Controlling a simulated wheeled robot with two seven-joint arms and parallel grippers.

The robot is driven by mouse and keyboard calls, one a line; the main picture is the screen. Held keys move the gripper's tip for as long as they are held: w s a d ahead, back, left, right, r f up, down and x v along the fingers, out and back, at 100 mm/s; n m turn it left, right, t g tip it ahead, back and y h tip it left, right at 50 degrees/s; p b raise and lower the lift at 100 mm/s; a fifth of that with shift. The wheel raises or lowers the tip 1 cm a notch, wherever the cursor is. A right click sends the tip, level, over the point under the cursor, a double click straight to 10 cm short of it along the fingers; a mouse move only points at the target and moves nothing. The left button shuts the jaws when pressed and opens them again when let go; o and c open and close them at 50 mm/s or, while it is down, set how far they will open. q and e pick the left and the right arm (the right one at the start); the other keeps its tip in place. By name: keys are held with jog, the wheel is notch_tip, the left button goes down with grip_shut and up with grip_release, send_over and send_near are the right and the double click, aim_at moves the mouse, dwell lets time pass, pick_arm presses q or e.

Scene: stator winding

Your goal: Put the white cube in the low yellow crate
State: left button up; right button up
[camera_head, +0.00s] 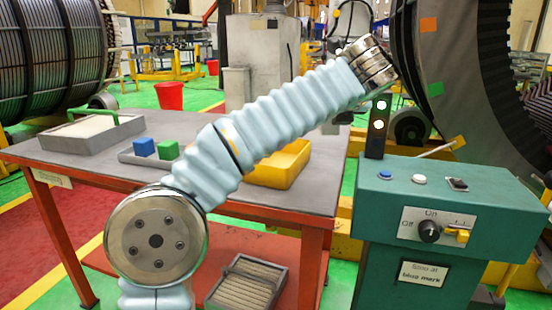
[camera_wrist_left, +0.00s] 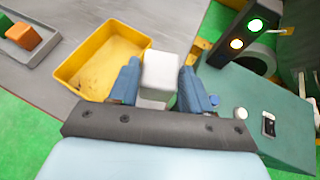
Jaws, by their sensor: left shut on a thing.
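The white cube (camera_wrist_left: 160,74) is between the two blue fingers of my left gripper (camera_wrist_left: 158,84), which is shut on it. The low yellow crate (camera_wrist_left: 76,86) shows in the left wrist view just left of the cube, and the visible part of its inside is empty. In the head view the crate (camera_head: 287,172) stands on the table's right part, partly hidden behind my left arm. The left gripper and the cube cannot be made out in the head view. My right gripper is in neither view.
A grey tray (camera_head: 127,157) with a blue cube (camera_head: 144,147) and a green cube (camera_head: 168,150) stands left of the crate. An orange cube (camera_wrist_left: 23,36) shows in the wrist view. A teal control console (camera_head: 440,195) with a signal light (camera_head: 379,120) stands right of the table.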

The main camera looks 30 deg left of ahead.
pick_arm(q)
jog(key=a+f, duration=0.1)
jog(key=a, duration=0.2)
jog(key=a+f+b, duration=0.1)
jog(key=a, duration=0.2)
jog(key=s+a+f, duration=0.1)
jog(key=a+f, duration=0.1)
jog(key=a, duration=0.1)
jog(key=shift+b, duration=0.3)
grip_shut()
jog(key=a+f, duration=0.2)
jog(key=a+f+b, duration=0.1)
jog(key=a+f, duration=0.1)
jog(key=f, duration=0.1)
jog(key=shift+s+f, duration=0.1)
jog(key=f, duration=0.2)
jog(key=f+b, duration=0.1)
jog(key=shift+a+f, duration=0.3)
jog(key=o, duration=0.8)
grip_release()
jog(key=shift+s+r, duration=0.1)
